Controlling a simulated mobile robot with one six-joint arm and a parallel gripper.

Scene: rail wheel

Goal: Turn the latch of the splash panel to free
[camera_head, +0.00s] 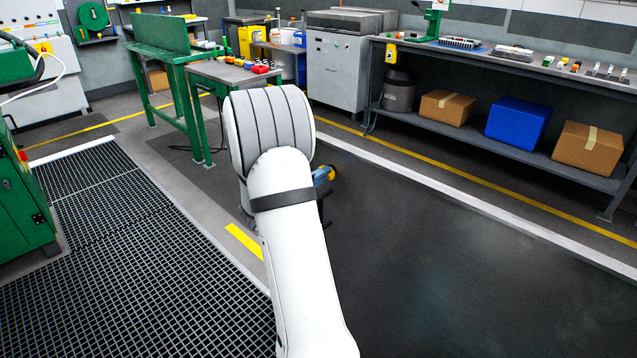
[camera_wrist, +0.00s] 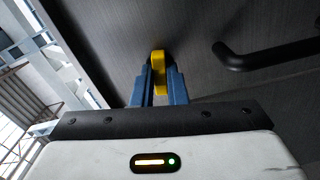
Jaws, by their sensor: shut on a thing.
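The latch (camera_wrist: 158,60) is a yellow, rounded lever on a dark grey panel (camera_wrist: 105,35) in the wrist view. My gripper (camera_wrist: 158,76) has two blue fingers, one on each side of the latch, and is shut on it. In the head view my white arm hides most of this spot. Only a bit of the blue gripper (camera_head: 320,176) and a small yellow part beside it (camera_head: 332,172) show to the right of the arm. The latch's pivot is hard to make out.
A black bar handle (camera_wrist: 265,52) stands out from the panel, right of the latch. In the head view, a green bench (camera_head: 170,55) and a workbench (camera_head: 500,62) with boxes below stand behind. A floor grating (camera_head: 130,250) lies left of my arm.

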